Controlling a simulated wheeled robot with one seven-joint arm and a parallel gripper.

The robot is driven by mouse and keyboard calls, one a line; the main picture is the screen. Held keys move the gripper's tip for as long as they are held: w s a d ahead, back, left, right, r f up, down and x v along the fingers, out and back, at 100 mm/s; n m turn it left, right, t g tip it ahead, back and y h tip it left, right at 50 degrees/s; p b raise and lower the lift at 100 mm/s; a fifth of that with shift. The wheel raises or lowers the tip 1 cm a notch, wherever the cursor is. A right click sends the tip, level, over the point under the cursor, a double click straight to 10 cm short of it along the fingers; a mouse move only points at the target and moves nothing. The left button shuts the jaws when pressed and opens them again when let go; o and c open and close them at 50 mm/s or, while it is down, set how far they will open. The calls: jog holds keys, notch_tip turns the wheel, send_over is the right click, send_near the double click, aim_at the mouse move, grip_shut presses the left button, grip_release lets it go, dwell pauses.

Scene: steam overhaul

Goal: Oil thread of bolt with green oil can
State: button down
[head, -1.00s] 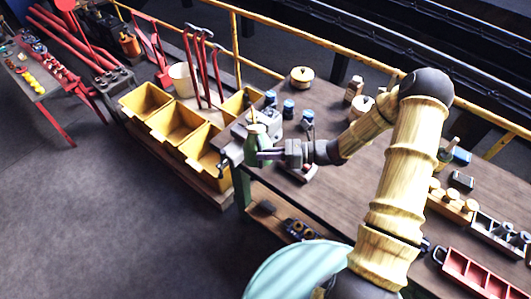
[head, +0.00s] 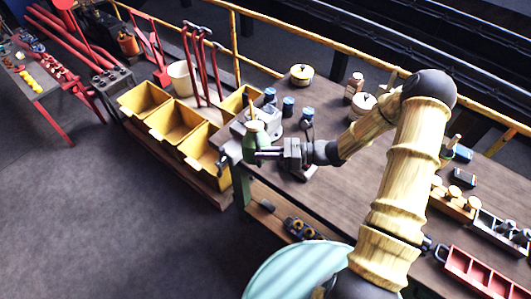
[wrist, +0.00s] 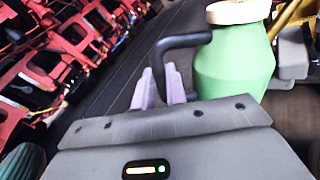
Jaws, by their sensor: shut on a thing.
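The green oil can (head: 256,143) stands out in front of the grey vise (head: 271,123) at the left end of the workbench, with its pale top and thin yellowish spout pointing up. It looks roughly upright. My gripper (head: 268,153) is shut on the can's handle from the right. In the wrist view, the green can (wrist: 235,62) is right of my pale fingers (wrist: 160,87), which are at its dark handle (wrist: 183,42). I cannot make out the bolt or its thread; the can and my gripper cover part of the vise.
Yellow bins (head: 182,127) stand left of the workbench (head: 335,190). Several blue-topped containers (head: 288,106) stand behind the vise. A round lidded pot (head: 301,74) is at the back. A red tray (head: 475,278) lies at the front right. A yellow railing (head: 310,53) runs behind.

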jog(key=shift+f+n+b, duration=0.45)
jog(key=shift+n+b, duration=0.15)
jog(key=shift+b, duration=0.2)
jog(key=n+b, duration=0.1)
jog(key=f+b, duration=0.1)
jog(key=shift+w+f+n+y+b, duration=0.2)
jog(key=shift+f+n+y+b, duration=0.1)
jog(key=shift+n+y+b, duration=0.1)
